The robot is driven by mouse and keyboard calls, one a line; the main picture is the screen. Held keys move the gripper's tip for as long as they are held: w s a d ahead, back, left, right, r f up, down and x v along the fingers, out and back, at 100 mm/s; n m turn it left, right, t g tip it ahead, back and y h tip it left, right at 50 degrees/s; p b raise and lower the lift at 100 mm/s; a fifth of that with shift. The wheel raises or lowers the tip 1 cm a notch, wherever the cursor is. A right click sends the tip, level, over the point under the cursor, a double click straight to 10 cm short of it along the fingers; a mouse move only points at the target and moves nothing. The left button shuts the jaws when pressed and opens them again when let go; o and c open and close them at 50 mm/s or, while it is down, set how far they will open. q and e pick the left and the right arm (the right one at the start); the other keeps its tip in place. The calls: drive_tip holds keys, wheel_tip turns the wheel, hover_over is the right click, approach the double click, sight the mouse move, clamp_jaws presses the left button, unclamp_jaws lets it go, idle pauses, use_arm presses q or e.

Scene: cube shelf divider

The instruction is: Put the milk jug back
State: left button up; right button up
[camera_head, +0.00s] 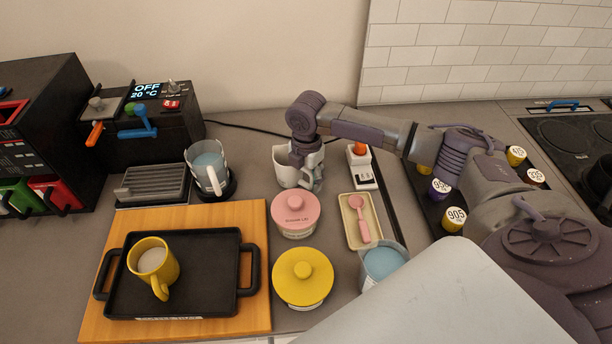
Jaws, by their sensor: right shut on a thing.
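The milk jug (287,170) is a white jug at the back middle of the counter, behind the pink-lidded jar. My right gripper (309,175) points down at the jug's right side and is shut on it, around the handle area. The gripper and wrist hide part of the jug's rim and handle. The jug looks upright; I cannot tell whether its base touches the counter. My left gripper is not in view.
A pink-lidded jar (296,211) stands just in front of the jug, with a yellow-lidded jar (303,277) nearer. A glass jug (207,170) stands left. A black tray (215,304) holds a yellow mug (154,262). A spoon tray (352,232) lies right.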

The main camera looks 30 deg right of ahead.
drive_tip(key=o, duration=1.4)
drive_tip(key=shift+f, duration=0.1)
wheel_tip(320, 180, up, 11)
drive_tip(key=shift+r+b, duration=0.1)
drive_tip(key=shift+b, duration=1.15)
drive_tip(key=shift+r, duration=0.55)
